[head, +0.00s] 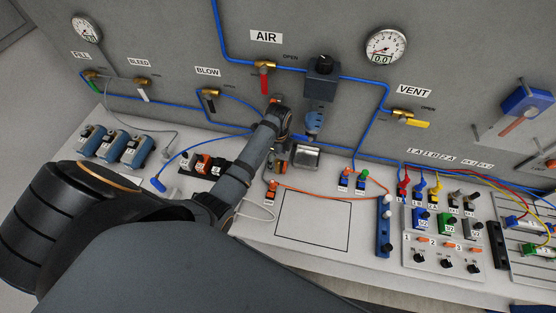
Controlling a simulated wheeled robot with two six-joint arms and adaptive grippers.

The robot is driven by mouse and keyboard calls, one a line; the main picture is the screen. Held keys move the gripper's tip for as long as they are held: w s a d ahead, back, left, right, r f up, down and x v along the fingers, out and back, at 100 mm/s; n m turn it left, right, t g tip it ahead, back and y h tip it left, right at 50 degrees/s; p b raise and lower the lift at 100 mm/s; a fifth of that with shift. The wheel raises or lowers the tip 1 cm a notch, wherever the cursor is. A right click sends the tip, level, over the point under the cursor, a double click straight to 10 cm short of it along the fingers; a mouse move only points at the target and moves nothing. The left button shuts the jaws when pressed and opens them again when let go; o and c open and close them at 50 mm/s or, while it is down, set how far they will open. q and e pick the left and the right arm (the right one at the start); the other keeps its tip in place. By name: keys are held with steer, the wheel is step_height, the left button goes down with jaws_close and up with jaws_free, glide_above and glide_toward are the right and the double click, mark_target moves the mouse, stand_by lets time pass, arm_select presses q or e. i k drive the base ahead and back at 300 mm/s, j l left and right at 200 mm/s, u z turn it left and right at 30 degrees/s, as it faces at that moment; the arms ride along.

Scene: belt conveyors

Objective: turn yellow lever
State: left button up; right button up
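The yellow lever (413,123) is the handle of the brass valve under the VENT label, on the upright grey panel at right. It points to the right and slightly down, and an OPEN label is printed beside the valve. My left arm reaches in from the left, and its wrist stands in front of the panel below the red AIR lever (264,79). My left gripper (281,156) is small and dark, partly hidden by the wrist, well left of and below the yellow lever. I cannot tell its finger opening. My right gripper is not in view.
A black regulator with a blue bowl (314,122) hangs between my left wrist and the VENT valve. Blue tubing (373,121) runs down beside the valve. A gauge (386,47) is above it. The bench holds blue cylinders (112,147), connectors and a switch block (442,262).

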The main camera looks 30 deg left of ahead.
mark_target(402, 119)
steer(key=k+l, duration=0.8)
steer(key=l, duration=0.1)
